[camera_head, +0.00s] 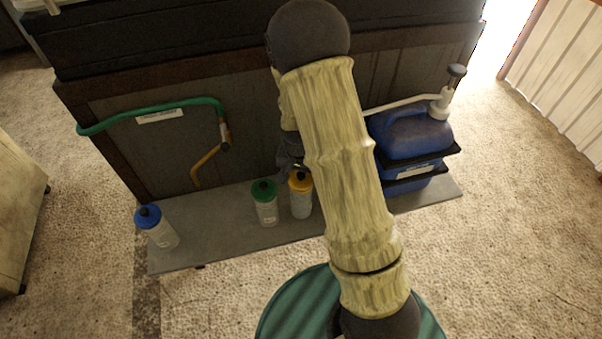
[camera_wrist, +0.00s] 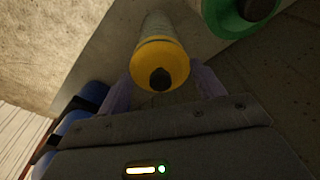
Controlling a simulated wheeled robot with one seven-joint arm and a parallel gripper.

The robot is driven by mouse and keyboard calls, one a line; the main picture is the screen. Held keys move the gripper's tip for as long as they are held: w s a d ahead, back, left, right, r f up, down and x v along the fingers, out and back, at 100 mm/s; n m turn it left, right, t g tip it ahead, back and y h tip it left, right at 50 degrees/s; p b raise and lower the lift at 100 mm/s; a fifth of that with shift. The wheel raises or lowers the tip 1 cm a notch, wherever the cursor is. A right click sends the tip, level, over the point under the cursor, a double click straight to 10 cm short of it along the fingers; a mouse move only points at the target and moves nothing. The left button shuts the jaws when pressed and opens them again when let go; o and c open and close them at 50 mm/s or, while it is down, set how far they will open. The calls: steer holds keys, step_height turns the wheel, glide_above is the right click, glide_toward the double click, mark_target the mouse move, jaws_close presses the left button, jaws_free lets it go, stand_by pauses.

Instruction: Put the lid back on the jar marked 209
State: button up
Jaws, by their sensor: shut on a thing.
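Three pale jars stand on the grey shelf. One has a blue lid (camera_head: 148,217) at the far left, one a green lid (camera_head: 264,190), and one a yellow lid (camera_head: 300,179). The jar labels are too small to read, so I cannot tell which is 209. My gripper (camera_wrist: 162,80) is shut on the yellow lid (camera_wrist: 170,56), with a finger on each side of its dark knob. The lid lines up with the pale jar body (camera_wrist: 158,27); I cannot tell whether it is fully seated. The green lid also shows in the wrist view (camera_wrist: 228,18), beside my gripper.
The grey shelf (camera_head: 215,225) runs along a dark panelled rack (camera_head: 150,150). A green hose (camera_head: 170,106) with a nozzle hangs on the panel. Blue canisters (camera_head: 408,140) with a pump stand to the right. The shelf is clear between the blue-lidded and green-lidded jars.

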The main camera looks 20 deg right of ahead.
stand_by(0.7)
steer(key=o, duration=1.2)
steer(key=shift+r, duration=0.15)
steer(key=shift+r+p, duration=3.05)
steer(key=shift+r, duration=0.35)
jaws_close()
steer(key=shift+f+b, duration=1.85)
steer(key=shift+f, duration=0.65)
